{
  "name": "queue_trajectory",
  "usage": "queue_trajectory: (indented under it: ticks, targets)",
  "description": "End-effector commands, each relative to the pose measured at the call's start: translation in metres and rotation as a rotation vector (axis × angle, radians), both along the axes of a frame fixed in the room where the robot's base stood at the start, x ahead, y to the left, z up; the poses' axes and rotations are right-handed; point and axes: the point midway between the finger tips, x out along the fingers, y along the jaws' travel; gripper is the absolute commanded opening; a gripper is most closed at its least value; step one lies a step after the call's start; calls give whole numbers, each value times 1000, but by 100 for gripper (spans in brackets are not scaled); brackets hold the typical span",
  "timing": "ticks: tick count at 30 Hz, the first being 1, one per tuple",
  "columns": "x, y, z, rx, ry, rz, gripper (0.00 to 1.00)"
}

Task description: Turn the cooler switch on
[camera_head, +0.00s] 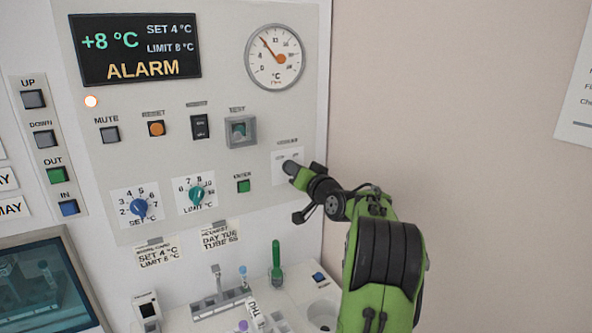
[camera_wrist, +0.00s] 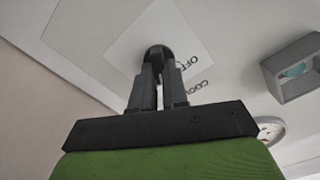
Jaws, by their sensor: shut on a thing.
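The cooler switch is a dark rounded knob (camera_wrist: 158,52) on a white square plate (camera_wrist: 190,42) with OFF printed at one side and part of the cooler label by it. In the head view the plate (camera_head: 279,176) is at the lower right of the panel, and my gripper (camera_head: 296,172) covers most of the knob. In the wrist view my gripper (camera_wrist: 159,76) has both fingers closed on the knob. The knob's pointing direction is hidden by the fingers.
The display (camera_head: 135,48) reads +8 °C and ALARM; a lit lamp (camera_head: 91,102) is below it. A framed test button (camera_head: 240,132) and a green enter button (camera_head: 243,186) are left of the switch. A tube rack (camera_head: 222,302) stands below.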

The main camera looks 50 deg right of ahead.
Motion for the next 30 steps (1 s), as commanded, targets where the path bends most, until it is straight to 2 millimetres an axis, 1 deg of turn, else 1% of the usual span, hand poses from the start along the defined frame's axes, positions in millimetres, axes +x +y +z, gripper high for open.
queue_trajectory:
  ticks: [3,10,27,28,30]
  targets:
    - [0,0,0,65,-19,0,0]
    - [0,-1,0,147,-47,0,0]
    - [0,-1,0,177,-57,-1,0]
    - [0,-1,0,177,-57,-1,15]
    - [0,-1,0,177,-57,-1,26]
